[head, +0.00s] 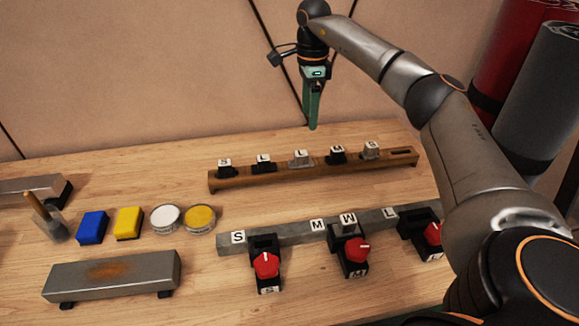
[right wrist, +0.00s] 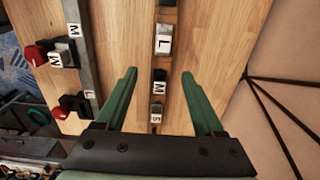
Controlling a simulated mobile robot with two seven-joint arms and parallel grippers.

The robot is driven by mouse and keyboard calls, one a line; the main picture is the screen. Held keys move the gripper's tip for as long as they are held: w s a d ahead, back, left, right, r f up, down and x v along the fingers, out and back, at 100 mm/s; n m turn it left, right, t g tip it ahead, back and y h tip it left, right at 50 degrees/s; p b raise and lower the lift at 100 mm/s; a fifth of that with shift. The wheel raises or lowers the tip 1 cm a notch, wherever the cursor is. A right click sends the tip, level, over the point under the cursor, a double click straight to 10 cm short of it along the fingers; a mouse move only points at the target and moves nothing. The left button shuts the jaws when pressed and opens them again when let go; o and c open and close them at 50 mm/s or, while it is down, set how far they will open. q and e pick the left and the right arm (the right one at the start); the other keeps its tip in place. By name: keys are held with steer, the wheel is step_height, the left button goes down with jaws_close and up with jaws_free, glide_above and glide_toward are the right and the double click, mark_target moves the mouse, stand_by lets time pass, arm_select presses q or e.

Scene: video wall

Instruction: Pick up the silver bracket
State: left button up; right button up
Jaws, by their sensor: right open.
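A silver bracket (head: 301,158) with a white L label sits in the middle of the brown wooden rack (head: 285,178). In the right wrist view the silver bracket (right wrist: 163,42) lies just beyond the fingertips. A second greyish piece (head: 371,150) sits near the rack's right end. My right gripper (head: 312,127) points down, above and behind the rack in the head view. Its green fingers (right wrist: 159,73) are open and apart, with nothing between them; the rack shows between them below. My left gripper is not in view.
Black labelled pieces (head: 225,168) share the rack. In front is a grey bar with red-knobbed clamps (head: 266,265). At left are blue (head: 92,227) and yellow (head: 129,223) blocks, round tins (head: 165,218) and a rusty metal bar (head: 110,275). Red and grey cylinders (head: 540,95) stand at right.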

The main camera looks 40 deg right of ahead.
steer(key=f, duration=0.1)
glide_above(301, 152)
steer(key=s, duration=0.1)
steer(key=f, duration=0.6)
steer(key=shift+s+d+f, duration=0.1)
steer(key=shift+d+f, duration=0.3)
steer(key=shift+w+a+f+b, duration=0.1)
steer(key=shift+w+a+f, duration=0.05)
steer(key=shift+f, duration=0.75)
steer(key=shift+w+a+f+b, duration=0.1)
steer(key=shift+w+a+f, duration=0.05)
steer(key=shift+f, duration=0.7)
steer(key=shift+w+a+f+b, duration=0.1)
steer(key=shift+w+a+f, duration=0.05)
steer(key=shift+f, duration=0.75)
steer(key=shift+c, duration=0.3)
jaws_close()
